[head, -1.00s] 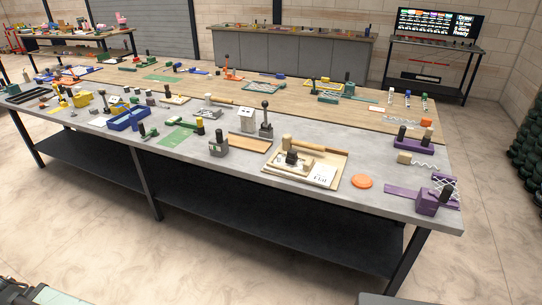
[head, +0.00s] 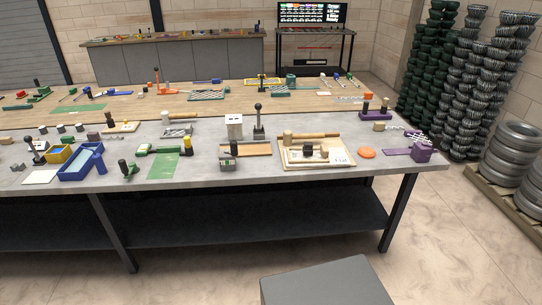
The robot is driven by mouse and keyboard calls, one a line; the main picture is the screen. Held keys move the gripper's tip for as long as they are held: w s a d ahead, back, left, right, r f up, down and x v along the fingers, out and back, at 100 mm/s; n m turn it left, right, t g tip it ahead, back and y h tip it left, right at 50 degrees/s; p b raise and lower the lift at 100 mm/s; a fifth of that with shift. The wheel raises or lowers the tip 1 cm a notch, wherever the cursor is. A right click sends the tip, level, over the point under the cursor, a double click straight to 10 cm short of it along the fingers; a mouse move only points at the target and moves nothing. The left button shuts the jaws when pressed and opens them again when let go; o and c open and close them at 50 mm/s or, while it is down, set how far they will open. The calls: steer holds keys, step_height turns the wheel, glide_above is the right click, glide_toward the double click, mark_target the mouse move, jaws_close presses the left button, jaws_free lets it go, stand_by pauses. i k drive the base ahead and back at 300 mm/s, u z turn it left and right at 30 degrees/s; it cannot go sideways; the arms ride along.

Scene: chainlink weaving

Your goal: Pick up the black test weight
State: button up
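Several small black pieces stand on the grey-topped table (head: 205,178), and I cannot tell for sure which is the test weight. A squat black piece (head: 307,150) sits in the shallow beige tray (head: 290,165), beside a pale cylinder and near a white printed card (head: 338,157). Another black cylinder (head: 385,104) stands on a purple block at the right. My gripper is not in view.
A wooden mallet (head: 310,134) lies along the tray's back edge. A tall-knobbed grey tool (head: 258,125) and a white box (head: 233,127) stand behind. An orange disc (head: 367,153) and purple block (head: 421,150) lie right.

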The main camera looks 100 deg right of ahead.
mark_target(307, 147)
steer(key=z, duration=0.05)
steer(key=i, duration=1.3)
steer(key=z, duration=3.75)
steer(key=i, duration=1)
steer(key=u, duration=0.05)
